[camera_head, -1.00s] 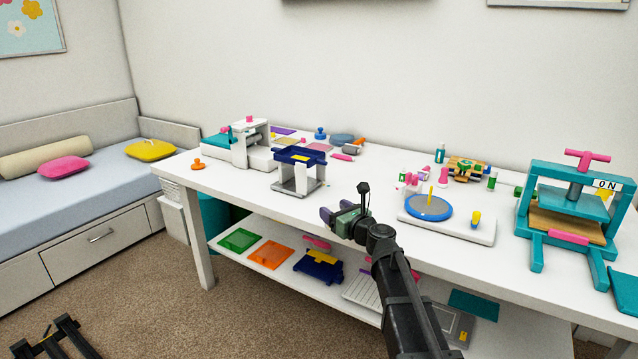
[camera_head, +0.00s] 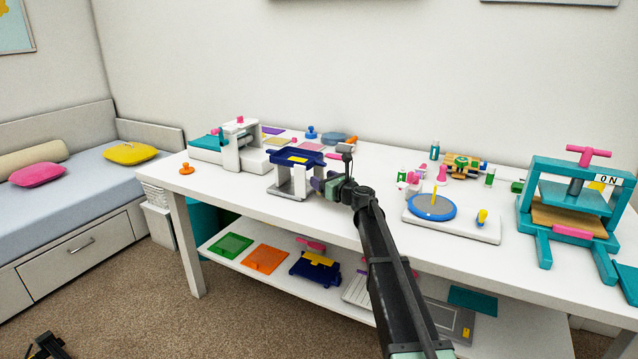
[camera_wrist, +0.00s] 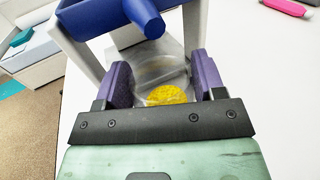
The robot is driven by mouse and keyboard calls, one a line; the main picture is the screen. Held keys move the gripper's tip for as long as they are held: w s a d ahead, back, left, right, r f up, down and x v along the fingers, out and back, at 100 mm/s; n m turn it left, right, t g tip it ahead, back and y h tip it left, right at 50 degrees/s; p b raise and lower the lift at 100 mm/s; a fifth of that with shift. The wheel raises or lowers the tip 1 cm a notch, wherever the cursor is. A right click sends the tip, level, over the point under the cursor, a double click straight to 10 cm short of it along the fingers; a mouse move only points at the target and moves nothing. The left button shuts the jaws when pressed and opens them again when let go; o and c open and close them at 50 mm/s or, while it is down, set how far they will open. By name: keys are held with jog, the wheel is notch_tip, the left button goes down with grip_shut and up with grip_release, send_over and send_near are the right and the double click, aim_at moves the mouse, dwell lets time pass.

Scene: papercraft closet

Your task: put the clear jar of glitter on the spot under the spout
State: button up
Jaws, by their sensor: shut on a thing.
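A blue hopper on a white and grey stand (camera_head: 297,158) stands on the table, left of the middle. Its blue spout (camera_wrist: 144,18) shows in the wrist view, beyond and above my gripper. My gripper (camera_head: 322,182) is at the stand's right side; in the wrist view its purple fingers (camera_wrist: 160,88) are shut on the clear jar of glitter (camera_wrist: 165,92). Yellow glitter lies in the jar. The jar is between the fingers, close to the stand's legs and near the spout. The spot under the spout is mostly hidden by the jar and spout.
A white press (camera_head: 240,150) stands left of the hopper stand. A blue turntable (camera_head: 431,206) on a white base and a teal press (camera_head: 568,205) stand to the right. A pink tool (camera_wrist: 286,7) lies at upper right in the wrist view.

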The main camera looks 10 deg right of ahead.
jog(key=shift+w+f+b, duration=0.2)
jog(key=shift+f+b, duration=0.3)
jog(key=shift+w+f+b, duration=0.15)
jog(key=shift+f+b, duration=0.3)
jog(key=shift+r, duration=0.2)
jog(key=o, duration=0.6)
jog(key=shift+f, duration=0.2)
jog(key=shift+c, duration=0.2)
jog(key=o, duration=0.5)
jog(key=shift+c, duration=0.2)
jog(key=shift+r, duration=0.1)
jog(key=shift+s+r+p, duration=0.15)
jog(key=shift+s+p, duration=0.05)
jog(key=shift+p, duration=0.1)
jog(key=v, duration=1.1)
jog(key=shift+s+d, duration=0.3)
